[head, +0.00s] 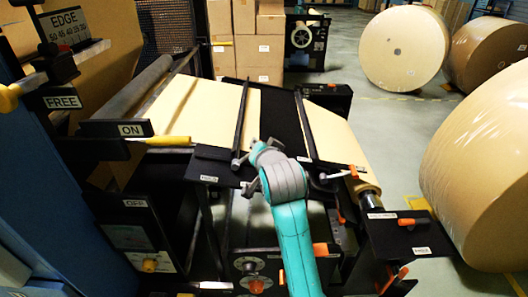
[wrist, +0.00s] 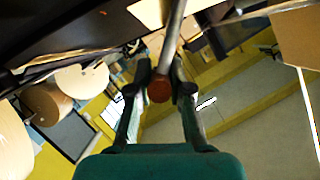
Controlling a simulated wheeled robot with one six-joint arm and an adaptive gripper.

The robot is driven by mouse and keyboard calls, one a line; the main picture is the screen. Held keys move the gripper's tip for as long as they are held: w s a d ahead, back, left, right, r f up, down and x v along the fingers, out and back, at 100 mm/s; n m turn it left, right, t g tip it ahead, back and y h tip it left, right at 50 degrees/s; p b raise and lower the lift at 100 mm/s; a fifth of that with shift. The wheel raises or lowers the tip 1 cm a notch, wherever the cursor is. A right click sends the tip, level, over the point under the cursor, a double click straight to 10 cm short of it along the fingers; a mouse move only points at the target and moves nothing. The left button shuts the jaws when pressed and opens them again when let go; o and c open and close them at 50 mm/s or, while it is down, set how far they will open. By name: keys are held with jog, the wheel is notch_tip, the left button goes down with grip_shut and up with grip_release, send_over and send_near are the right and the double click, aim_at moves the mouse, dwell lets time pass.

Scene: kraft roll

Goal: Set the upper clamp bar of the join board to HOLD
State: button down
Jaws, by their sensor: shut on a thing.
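The join board (head: 276,112) is a dark sloping plate with two dark clamp bars across it. The left clamp bar (head: 241,118) ends at my gripper (head: 243,165); the right clamp bar (head: 305,125) stands apart from it. I cannot tell by label which is the upper one. In the wrist view my gripper (wrist: 160,88) has its two fingers shut on a round reddish-brown knob (wrist: 158,92) at the end of a grey bar (wrist: 172,40). In the head view my gripper and wrist hide the knob. Small labels (head: 209,179) near the bar are unreadable.
Kraft paper (head: 200,105) lies left of the board. At left are a yellow handle (head: 168,141) and an ON label (head: 131,129). A large roll (head: 480,175) stands at right.

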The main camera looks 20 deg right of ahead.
jog(key=shift+w+a+r+n+g+h, duration=0.15)
jog(key=shift+a+r+n+h, duration=0.2)
jog(key=shift+a+r+n, duration=0.15)
jog(key=shift+w+a+r+n+g+h, duration=0.15)
jog(key=shift+a+r+n+h, duration=0.2)
jog(key=shift+a+n, duration=0.15)
jog(key=shift+w+a+r+n+g+h, duration=0.15)
jog(key=shift+w+a+r+n+h, duration=0.15)
jog(key=shift+a+n, duration=0.25)
jog(key=shift+w+a+r+n+g+h, duration=0.1)
jog(key=shift+a+r+n+g+h, duration=0.1)
jog(key=shift+a+n+h, duration=0.3)
jog(key=shift+w+a+r+n+h, duration=0.1)
jog(key=shift+a+n+h, duration=0.05)
jog(key=shift+a+n, duration=0.2)
jog(key=shift+w+a+r+n+h, duration=0.1)
jog(key=shift+a+n+h, duration=0.05)
jog(key=shift+a+n, duration=0.2)
jog(key=shift+w+a, duration=0.15)
jog(key=shift+a, duration=0.3)
jog(key=c, duration=1.1)
grip_release()
jog(key=v, duration=1.2)
